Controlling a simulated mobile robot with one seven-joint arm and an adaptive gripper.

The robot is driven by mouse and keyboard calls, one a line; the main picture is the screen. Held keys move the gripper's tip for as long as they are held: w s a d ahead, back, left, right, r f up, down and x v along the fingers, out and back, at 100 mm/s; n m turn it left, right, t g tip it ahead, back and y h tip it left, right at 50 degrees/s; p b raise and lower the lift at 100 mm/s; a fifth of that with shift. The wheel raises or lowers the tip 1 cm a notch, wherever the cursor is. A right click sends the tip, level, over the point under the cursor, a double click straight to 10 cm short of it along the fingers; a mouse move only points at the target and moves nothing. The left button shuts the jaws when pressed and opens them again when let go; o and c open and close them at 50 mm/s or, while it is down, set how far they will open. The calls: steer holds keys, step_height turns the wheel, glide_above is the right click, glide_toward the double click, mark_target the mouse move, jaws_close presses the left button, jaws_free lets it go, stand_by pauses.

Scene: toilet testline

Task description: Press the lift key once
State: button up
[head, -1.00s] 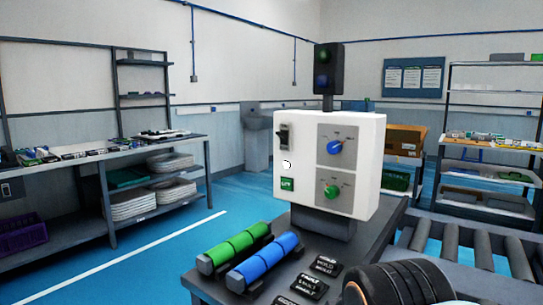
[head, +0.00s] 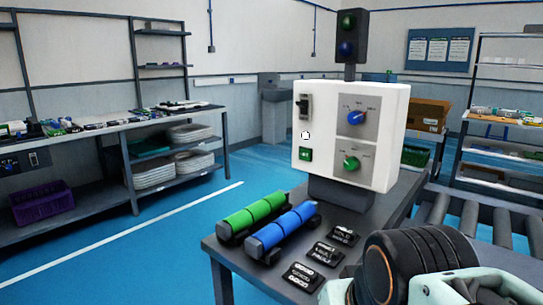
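A white control box (head: 329,98) stands upright on a dark bench in the head view. The green square seems to carry lettering, too small to read now. I cannot tell for sure whether the button or the square is the lift key. Nothing touches either. Part of my arm shows at the lower right, apart from the box; my gripper's fingertips are not in view.
Blue (head: 356,118) and green (head: 351,163) knobs sit on the box's right side. A signal light (head: 350,35) rises behind it. Green (head: 252,216) and blue (head: 282,230) cylinders and black label blocks (head: 303,277) lie on the bench before it. A roller conveyor (head: 470,220) is right.

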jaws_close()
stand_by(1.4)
